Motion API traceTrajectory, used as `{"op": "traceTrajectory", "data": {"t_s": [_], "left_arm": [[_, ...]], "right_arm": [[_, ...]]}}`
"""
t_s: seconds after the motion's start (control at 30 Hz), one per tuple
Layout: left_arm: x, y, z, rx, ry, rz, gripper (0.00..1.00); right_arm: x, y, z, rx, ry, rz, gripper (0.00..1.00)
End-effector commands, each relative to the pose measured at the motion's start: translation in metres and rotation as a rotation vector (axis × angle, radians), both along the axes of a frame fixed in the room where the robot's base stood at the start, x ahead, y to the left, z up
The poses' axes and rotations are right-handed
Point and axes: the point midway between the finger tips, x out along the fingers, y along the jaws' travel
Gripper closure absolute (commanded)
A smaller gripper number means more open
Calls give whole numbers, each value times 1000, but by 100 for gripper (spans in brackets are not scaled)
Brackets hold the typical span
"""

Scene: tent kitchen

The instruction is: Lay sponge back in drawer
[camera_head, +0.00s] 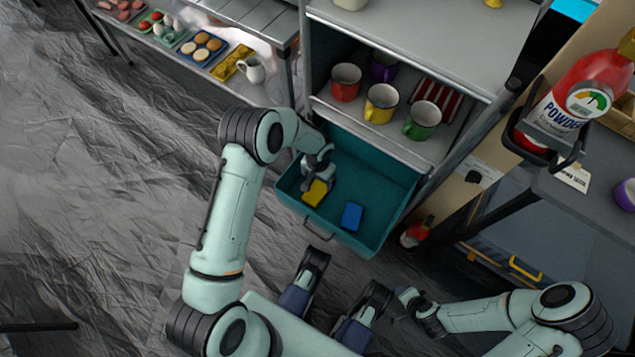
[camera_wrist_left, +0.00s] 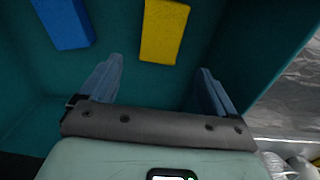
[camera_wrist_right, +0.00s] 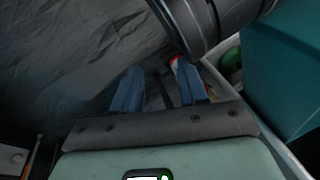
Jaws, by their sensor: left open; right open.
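The open teal drawer (camera_head: 372,190) holds a yellow sponge (camera_head: 316,193) and a blue sponge (camera_head: 352,216), apart from each other. My left gripper (camera_head: 318,176) reaches down into the drawer by the yellow sponge. In the left wrist view this gripper (camera_wrist_left: 160,72) is open, with nothing between its fingers. The yellow sponge (camera_wrist_left: 164,30) lies just beyond the fingertips and the blue sponge (camera_wrist_left: 63,22) is further left. My right gripper (camera_head: 418,306) is outside the drawer, below and right of it. It is open and empty in the right wrist view (camera_wrist_right: 157,75).
Above the drawer, a shelf carries red (camera_head: 346,82), yellow (camera_head: 381,104) and green (camera_head: 422,120) mugs. A food table (camera_head: 200,50) is at upper left.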

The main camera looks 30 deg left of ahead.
Motion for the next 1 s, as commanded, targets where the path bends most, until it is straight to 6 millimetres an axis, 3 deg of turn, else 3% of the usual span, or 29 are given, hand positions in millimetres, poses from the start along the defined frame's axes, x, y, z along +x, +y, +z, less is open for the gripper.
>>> {"op": "traceTrajectory", "data": {"t_s": [0.1,0.23,0.9,1.0], "left_arm": [[0,0,23,0,-3,-1,10],[0,-1,35,0,-1,-1,10],[0,0,39,0,0,-1,10],[-1,0,50,0,-3,-1,10]], "right_arm": [[11,2,12,0,-36,3,57],[18,3,18,-2,-60,3,57],[19,4,20,-2,-66,3,57],[11,8,28,8,-46,11,57]]}}
